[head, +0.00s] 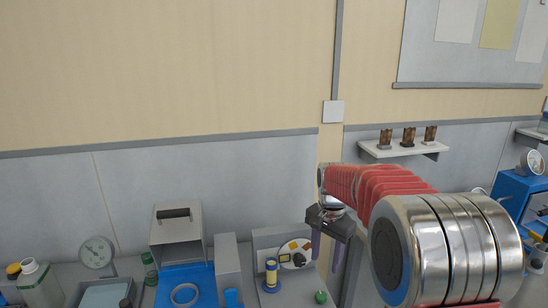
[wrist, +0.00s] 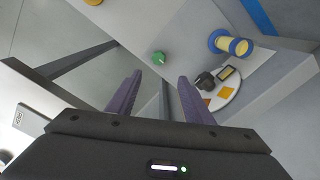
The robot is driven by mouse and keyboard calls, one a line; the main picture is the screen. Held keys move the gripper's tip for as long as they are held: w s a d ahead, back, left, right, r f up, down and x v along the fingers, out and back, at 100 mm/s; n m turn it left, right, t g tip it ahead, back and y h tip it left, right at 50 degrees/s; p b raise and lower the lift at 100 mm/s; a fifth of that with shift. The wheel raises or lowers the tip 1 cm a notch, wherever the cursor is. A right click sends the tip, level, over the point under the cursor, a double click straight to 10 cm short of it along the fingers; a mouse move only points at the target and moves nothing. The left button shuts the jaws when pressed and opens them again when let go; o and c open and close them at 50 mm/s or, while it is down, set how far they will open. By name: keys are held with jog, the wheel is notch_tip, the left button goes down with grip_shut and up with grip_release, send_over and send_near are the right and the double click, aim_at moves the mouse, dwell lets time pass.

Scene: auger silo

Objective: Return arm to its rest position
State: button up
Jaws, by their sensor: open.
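My gripper (head: 328,243) hangs at the end of my red and silver arm in the head view, to the right of the grey bench machine. Its two purple fingers point down. In the wrist view my gripper (wrist: 160,95) shows its two purple fingers spread apart with nothing between them. My arm is stretched forward from the right side of the head view. The bench surface below the fingers is partly hidden.
A grey machine (head: 260,242) carries a yellow and blue spool (head: 271,273), a white disc (head: 296,256) and a green knob (head: 320,296). A gauge (head: 97,253) and bottle (head: 36,278) stand left. A wall shelf (head: 402,148) is behind my arm.

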jog(key=s+r+n+t, duration=0.1)
jog(key=s+r+n, duration=0.2)
jog(key=s, duration=0.7)
jog(key=s+r+n+t, duration=0.2)
jog(key=s+r+n, duration=0.1)
jog(key=s, duration=0.7)
jog(key=s+r+n+t, duration=0.2)
jog(key=s+n, duration=0.1)
jog(key=s, duration=0.7)
jog(key=shift+s+a+r, duration=0.25)
jog(key=shift+s+r, duration=0.05)
jog(key=shift+r, duration=0.1)
